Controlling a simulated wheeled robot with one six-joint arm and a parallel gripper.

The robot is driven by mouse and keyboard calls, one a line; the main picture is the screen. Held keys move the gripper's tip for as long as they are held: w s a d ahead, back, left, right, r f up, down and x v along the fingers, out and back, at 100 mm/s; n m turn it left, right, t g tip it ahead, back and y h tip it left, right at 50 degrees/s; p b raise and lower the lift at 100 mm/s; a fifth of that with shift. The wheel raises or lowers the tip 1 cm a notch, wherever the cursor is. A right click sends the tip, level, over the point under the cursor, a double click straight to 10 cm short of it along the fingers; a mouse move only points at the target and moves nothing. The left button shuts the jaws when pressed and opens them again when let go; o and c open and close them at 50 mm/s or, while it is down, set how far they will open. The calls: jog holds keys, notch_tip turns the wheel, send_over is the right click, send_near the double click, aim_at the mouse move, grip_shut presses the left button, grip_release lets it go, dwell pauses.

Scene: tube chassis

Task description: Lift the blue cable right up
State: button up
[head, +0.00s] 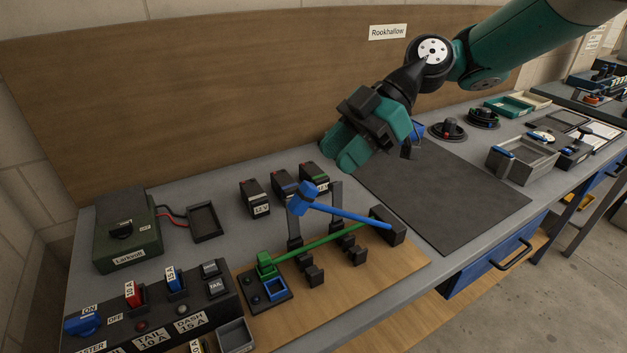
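The blue cable (345,212) is a straight blue rod with a thick blue plug (303,198) at its left end. Its right end meets a dark block (388,226) on the wooden board. The plug end is higher than the block, close to a grey upright post (295,228). A green cable (325,241) runs lower, from the same block to a green plug (265,265) at a small socket base with an empty-looking blue socket (275,290). My gripper (346,152) is above and behind the cables, apart from them. Whether its teal fingers are parted is unclear.
Several dark battery-like boxes (285,188) stand behind the cables. A switch panel (150,320) is at front left and a green Larkvolt unit (128,230) behind it. A dark mat (450,190) to the right is mostly clear. A blue item (417,130) is partly hidden behind my gripper.

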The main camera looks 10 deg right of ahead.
jog(key=p+v, duration=0.5)
jog(key=v, duration=0.4)
jog(key=shift+r, duration=0.15)
jog(key=s+a+r+m+t+h, duration=0.1)
jog(key=s+a+m+h, duration=0.1)
jog(key=s+m, duration=0.3)
jog(key=s+a+r+m+t+h, duration=0.1)
jog(key=s+a+m, duration=0.25)
jog(key=s, duration=0.35)
jog(key=s+d+f+m+t+h, duration=0.2)
jog(key=s+d+f+m, duration=0.1)
jog(key=s+m, duration=0.4)
jog(key=s+d, duration=0.1)
jog(key=s, duration=0.1)
jog(key=shift+s+d+h, duration=0.25)
jog(key=shift+d+h, duration=0.15)
jog(key=shift+f, duration=0.1)
